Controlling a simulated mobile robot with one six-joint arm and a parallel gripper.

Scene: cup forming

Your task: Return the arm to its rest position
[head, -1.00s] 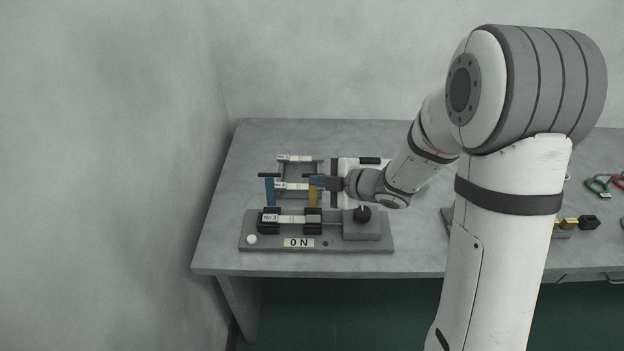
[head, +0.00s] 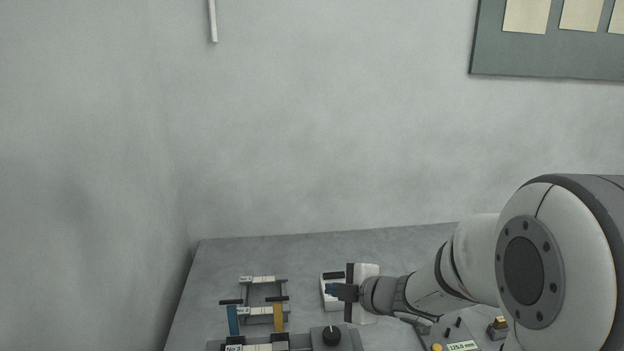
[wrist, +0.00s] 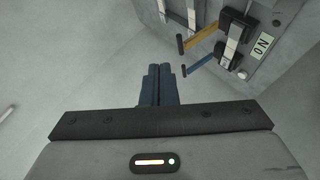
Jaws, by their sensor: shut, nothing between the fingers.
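My gripper (head: 343,292) is at the end of my arm, above the table to the right of the rack and the two handles. It also shows in the wrist view (wrist: 160,72), where its two dark blue fingers are together with nothing between them. It appears apart from the things around it. My arm comes in from the right side of the head view and hides part of the table there.
The base station with a blue handle (head: 233,320) and a yellow handle (head: 278,317) stands at the front left. Its "ON" label (wrist: 263,45) shows in the wrist view. A rack (head: 263,281) is behind it. A panel reading 125.0 mm (head: 462,346) is at front right.

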